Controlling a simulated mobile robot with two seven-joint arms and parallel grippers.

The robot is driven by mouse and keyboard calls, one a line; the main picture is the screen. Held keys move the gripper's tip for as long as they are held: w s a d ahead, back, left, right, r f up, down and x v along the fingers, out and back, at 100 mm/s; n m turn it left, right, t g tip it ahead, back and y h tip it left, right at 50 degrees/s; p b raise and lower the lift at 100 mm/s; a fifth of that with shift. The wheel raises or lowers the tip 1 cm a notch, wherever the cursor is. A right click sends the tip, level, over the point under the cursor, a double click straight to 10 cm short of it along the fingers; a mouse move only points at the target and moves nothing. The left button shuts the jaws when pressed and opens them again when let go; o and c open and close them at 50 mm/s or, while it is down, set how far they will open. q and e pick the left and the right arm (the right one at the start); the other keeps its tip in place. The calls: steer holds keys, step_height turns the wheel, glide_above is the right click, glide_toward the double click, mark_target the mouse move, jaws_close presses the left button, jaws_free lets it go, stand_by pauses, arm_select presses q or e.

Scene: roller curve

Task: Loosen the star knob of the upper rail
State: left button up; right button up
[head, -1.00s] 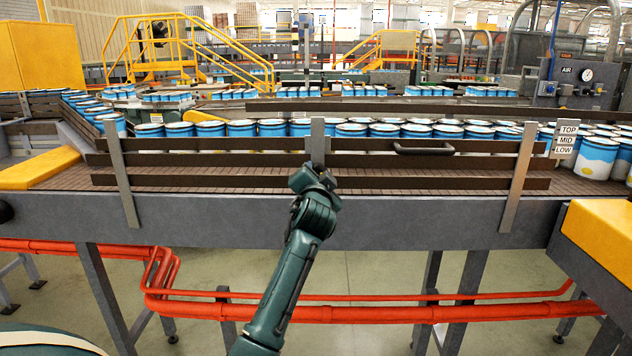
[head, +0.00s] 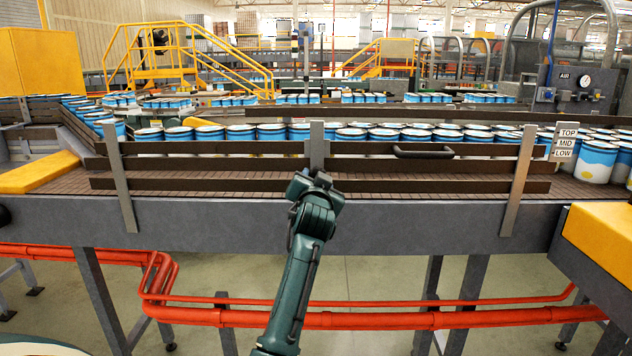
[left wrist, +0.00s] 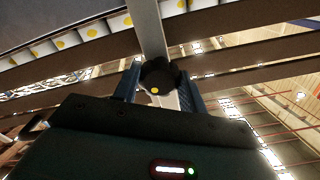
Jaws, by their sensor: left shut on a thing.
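The star knob (left wrist: 160,76) is dark with a yellow dot and sits on a grey upright post in the left wrist view. My left gripper (left wrist: 158,88) has its two blue fingers on either side of the knob, shut on it. In the head view my left gripper (head: 316,182) is at the middle post (head: 317,140), in front of the brown guard rails, and hides the knob. The upper rail (head: 230,148) runs across the conveyor and has a dark handle (head: 423,153). My right gripper is not in view.
Blue and white cans (head: 240,132) stand in rows behind the rails. The grey conveyor frame (head: 400,222) and red pipes (head: 380,319) lie below. A yellow block (head: 598,240) is at the right.

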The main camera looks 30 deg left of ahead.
arm_select(q)
steer(key=shift+a+r, duration=0.15)
steer(key=shift+r, duration=0.25)
steer(key=o, duration=0.7)
steer(key=shift+o, duration=1.4)
steer(key=shift+w+f, duration=0.25)
steer(key=shift+f, duration=0.05)
steer(key=shift+s, duration=0.1)
steer(key=b+v, duration=0.1)
steer(key=v, duration=1.2)
steer(key=shift+s, duration=0.1)
